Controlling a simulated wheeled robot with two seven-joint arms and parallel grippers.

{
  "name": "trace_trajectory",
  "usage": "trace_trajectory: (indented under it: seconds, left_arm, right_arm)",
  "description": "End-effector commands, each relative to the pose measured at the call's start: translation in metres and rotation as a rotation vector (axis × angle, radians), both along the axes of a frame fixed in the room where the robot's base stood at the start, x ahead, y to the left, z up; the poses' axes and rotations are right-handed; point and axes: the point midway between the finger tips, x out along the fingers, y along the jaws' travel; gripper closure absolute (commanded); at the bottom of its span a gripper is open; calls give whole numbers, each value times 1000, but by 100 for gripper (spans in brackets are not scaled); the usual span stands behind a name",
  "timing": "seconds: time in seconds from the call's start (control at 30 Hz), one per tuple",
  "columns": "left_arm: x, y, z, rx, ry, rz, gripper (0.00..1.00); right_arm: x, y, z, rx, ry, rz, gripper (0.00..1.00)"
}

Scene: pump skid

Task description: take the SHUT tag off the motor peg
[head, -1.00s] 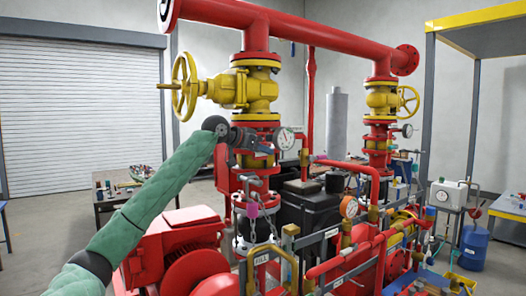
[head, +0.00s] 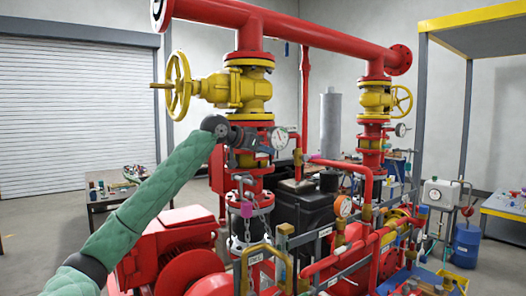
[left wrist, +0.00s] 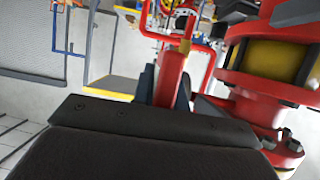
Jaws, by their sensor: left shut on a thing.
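My left gripper (head: 264,148) is in front of the red pipework, below the left yellow valve and left of a round gauge. It is shut on a small thin piece, pale at the fingertips, which I take for the SHUT tag; its lettering is too small to read. The red motor (head: 172,243) stands low at the left, below my left arm. The motor peg cannot be made out. My right gripper is not in view.
The left yellow valve (head: 238,90) with its handwheel (head: 178,86) is above my gripper. The pressure gauge (head: 279,138) is close at its right. A padlock and chain (head: 246,209) hang below. A table (head: 110,198) stands behind my arm.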

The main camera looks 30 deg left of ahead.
Motion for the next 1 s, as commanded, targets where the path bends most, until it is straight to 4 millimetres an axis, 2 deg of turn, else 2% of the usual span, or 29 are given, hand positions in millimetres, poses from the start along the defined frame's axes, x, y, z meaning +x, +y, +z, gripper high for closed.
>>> trace_trajectory:
  seconds: [1.0]
  left_arm:
    - [-14,-35,2,0,-1,0,100]
  right_arm:
    - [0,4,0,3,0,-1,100]
